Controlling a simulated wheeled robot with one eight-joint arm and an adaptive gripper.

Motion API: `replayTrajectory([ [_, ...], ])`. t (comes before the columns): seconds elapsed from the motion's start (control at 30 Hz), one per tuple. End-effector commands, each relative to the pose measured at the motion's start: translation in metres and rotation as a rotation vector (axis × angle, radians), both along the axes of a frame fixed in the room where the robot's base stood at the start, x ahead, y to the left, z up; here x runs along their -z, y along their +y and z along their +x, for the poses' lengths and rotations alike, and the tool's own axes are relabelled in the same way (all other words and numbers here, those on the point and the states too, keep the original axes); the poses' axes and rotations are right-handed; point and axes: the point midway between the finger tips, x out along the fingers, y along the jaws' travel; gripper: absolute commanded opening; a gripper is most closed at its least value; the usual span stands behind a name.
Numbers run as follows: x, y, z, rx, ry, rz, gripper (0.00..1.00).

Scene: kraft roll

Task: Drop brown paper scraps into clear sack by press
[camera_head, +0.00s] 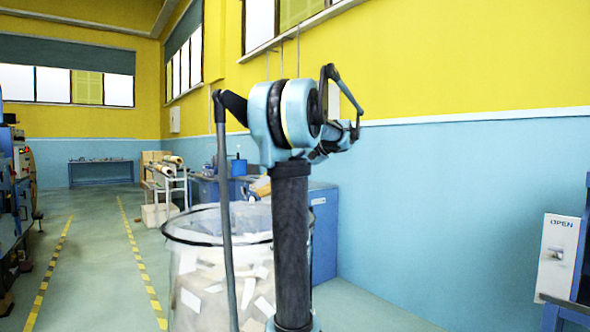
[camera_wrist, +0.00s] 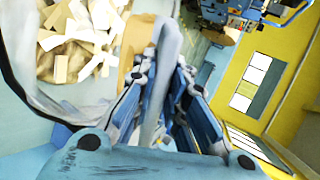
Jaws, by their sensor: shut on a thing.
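The clear sack (camera_head: 185,275) stands open on the floor in front of me, with a dark ring at its mouth and many pale and brown paper scraps (camera_head: 220,285) inside. In the wrist view the sack's dark rim (camera_wrist: 35,98) curves along the left side, with scraps (camera_wrist: 85,40) inside it. My gripper (camera_wrist: 160,72) is shut, beside the sack's rim in that view. A tan brown paper scrap (camera_wrist: 137,48) shows at its fingertips. A pale grey strip between the fingers is blurred. My arm hides part of the sack in the head view, where the grip is not clear.
A blue cabinet (camera_head: 323,230) stands behind the sack by the wall. A rack with paper rolls (camera_head: 165,172) is farther back. Machines (camera_head: 15,190) line the left. A marked aisle (camera_head: 95,250) is clear. A white OPEN box (camera_head: 557,258) is at right.

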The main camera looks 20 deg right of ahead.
Motion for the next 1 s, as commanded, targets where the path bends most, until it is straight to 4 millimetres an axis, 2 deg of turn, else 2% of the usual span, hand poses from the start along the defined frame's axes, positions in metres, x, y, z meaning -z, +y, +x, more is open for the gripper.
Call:
replayTrajectory([
  [1.0,0.028,0.064,0.069,-0.001,-0.001,0.0,0.0],
])
